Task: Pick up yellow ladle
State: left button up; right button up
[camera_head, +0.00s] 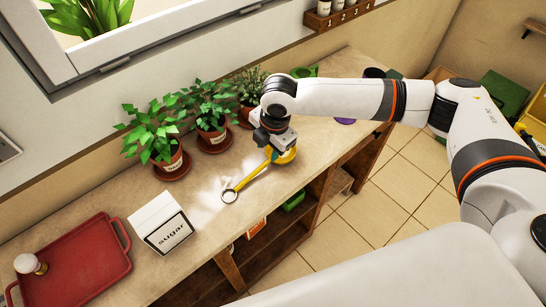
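A yellow ladle (252,178) lies on the wooden counter (205,187), its handle slanting down and left to a dark-rimmed ring at the end. Its wider yellow end shows beside and below my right gripper, partly hidden by it. My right gripper (272,155) points down at the ladle, close over the upper part of its handle. The fingertips are small and partly hidden, so I cannot tell whether they are apart or closed on the handle. My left gripper is not in view.
Potted plants (153,133) on saucers line the wall behind the ladle. A white sugar box (162,224) and a red tray (75,267) with a small shaker (30,264) stand to the left. Open shelves (270,240) lie below the counter's front edge.

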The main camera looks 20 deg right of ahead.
aim_at(264, 164)
jog(key=f, duration=0.3)
jog(key=shift+w+a+f, duration=0.1)
jog(key=shift+w+a, duration=0.05)
jog(key=shift+w, duration=0.1)
jog(key=shift+w+a+f+p, duration=0.1)
jog(key=shift+f+p, duration=0.5)
jog(key=shift+f, duration=0.05)
jog(key=f, duration=0.2)
jog(key=f+p, duration=0.1)
jog(key=f, duration=0.1)
jog(key=shift+w+a, duration=0.2)
jog(key=shift+w, duration=0.15)
grip_shut()
